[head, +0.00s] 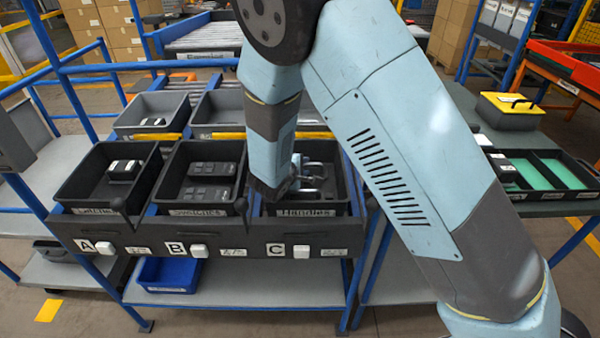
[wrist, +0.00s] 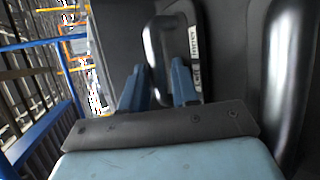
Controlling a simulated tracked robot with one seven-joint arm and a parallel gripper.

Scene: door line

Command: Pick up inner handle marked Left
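A bright metal handle (wrist: 152,50) stands in the middle of the wrist view, with a pale label strip (wrist: 194,55) along its right side; I cannot read Left on it for sure. My gripper (wrist: 158,68) has its two blue fingers apart, and the handle's left bar shows between them. Whether either finger touches it I cannot tell. A second metal handle (wrist: 288,75) lies to the right. In the head view, my arm reaches down into bin C (head: 305,210), labelled Handles, and hides part of it. Metal handles (head: 313,180) show right of my wrist.
Bin B (head: 172,208) with dark switch-like parts and bin A (head: 75,200) with a small pale-topped part stand left of bin C. Bin walls (wrist: 232,55) are close around my gripper. A green-lined tray (head: 560,172) is on the right-hand table.

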